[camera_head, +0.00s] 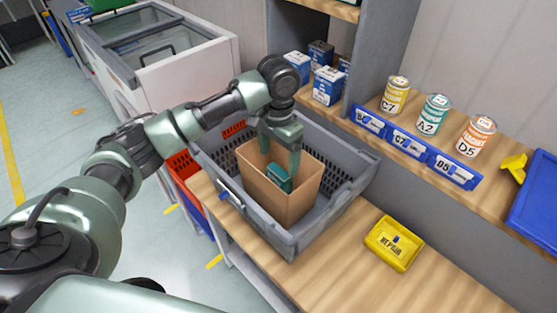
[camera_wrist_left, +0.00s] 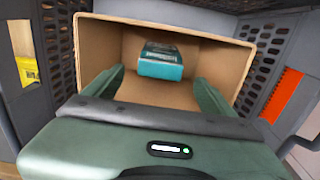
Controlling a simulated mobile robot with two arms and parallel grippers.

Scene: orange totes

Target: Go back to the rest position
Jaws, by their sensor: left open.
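My left gripper (camera_head: 281,146) reaches down into an open brown cardboard box (camera_head: 256,190). The box stands inside a grey tote (camera_head: 352,190) on the wooden counter. In the left wrist view the gripper's two fingers (camera_wrist_left: 160,92) are apart, with their tips inside the box (camera_wrist_left: 112,50). A teal carton (camera_head: 279,177) lies in the box. In the left wrist view the carton (camera_wrist_left: 162,62) sits beyond the fingers, with a gap on each side. My right gripper is in neither view.
Cans (camera_head: 434,115) and small blue boxes (camera_head: 328,86) stand on the wooden shelf at the back. A yellow tray (camera_head: 394,243) lies on the counter right of the tote. A red bin (camera_head: 187,172) is at the tote's left. The counter's front right is clear.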

